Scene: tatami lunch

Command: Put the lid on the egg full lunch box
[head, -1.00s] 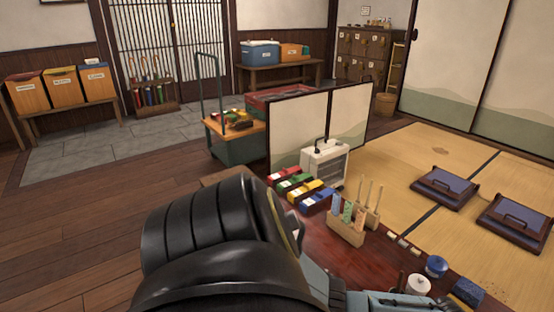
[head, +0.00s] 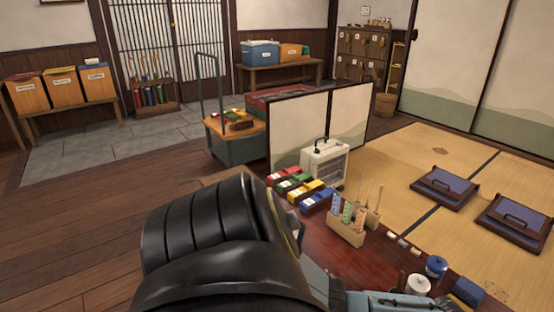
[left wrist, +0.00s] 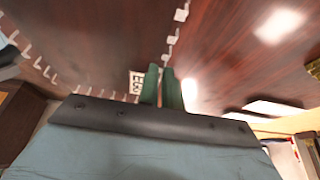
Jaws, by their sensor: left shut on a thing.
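In the left wrist view, the two green fingers of my left gripper (left wrist: 160,76) are close together at the edge of a dark reddish-brown panel (left wrist: 95,40). A small white label reading EGG (left wrist: 136,84) sits on the panel beside the fingers. White tabs run along the panel's edges. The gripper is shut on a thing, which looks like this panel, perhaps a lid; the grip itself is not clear. In the head view my left arm hides much of the low table (head: 330,248), and the fingers are hidden. No lunch box can be made out with certainty.
On the table are red, green, yellow and blue boxes (head: 308,186), a wooden holder with upright sticks (head: 346,232), and blue and white jars (head: 437,266) at right. A heater (head: 324,160) and low screen (head: 348,118) stand behind. Tatami (head: 395,170) lies to the right.

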